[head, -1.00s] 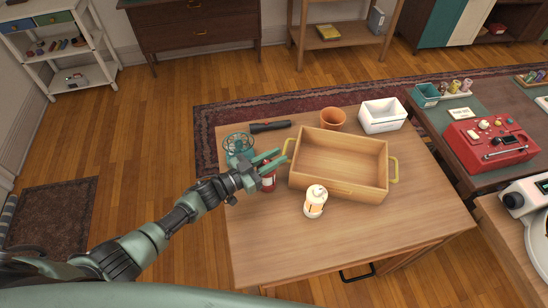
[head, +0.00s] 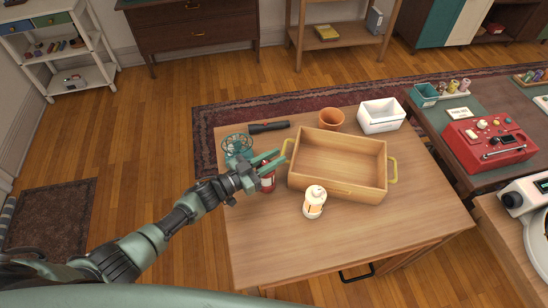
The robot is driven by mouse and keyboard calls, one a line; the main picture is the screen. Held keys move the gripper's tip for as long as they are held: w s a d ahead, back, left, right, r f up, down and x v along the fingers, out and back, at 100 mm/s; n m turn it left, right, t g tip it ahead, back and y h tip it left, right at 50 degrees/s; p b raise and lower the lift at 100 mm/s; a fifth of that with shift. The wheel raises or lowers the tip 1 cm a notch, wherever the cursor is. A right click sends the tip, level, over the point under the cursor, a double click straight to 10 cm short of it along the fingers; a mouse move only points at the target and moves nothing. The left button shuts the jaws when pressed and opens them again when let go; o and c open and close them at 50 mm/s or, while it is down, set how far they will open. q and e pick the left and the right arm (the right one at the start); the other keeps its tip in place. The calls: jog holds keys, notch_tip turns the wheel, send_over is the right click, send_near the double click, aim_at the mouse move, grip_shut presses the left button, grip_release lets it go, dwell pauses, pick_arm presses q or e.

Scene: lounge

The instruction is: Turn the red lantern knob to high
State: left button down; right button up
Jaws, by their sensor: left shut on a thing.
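The red lantern (head: 268,184) stands on the wooden table, left of the wooden tray, partly covered by my left gripper. My left gripper (head: 270,164) is at the top of the red lantern and shut on it. Its fingers hide the knob, so I cannot tell the knob's setting. A white lantern (head: 314,209) with a warm glow stands in front of the tray. My right gripper is not in view.
The wooden tray (head: 292,182) with yellow handles is empty. A teal fan (head: 237,145), a black flashlight (head: 270,127), a terracotta pot (head: 332,118) and a white box (head: 382,117) stand behind. The table's front (head: 330,245) is clear.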

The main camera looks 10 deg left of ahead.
aim_at(262, 165)
pick_arm(q)
jog(key=c, duration=1.3)
grip_release()
jog(key=shift+o, duration=0.2)
jog(key=b+v, duration=0.1)
jog(key=v, duration=0.6)
jog(key=shift+s+a+r, duration=0.1)
jog(key=shift+s+a, duration=0.15)
jog(key=shift+s, duration=0.05)
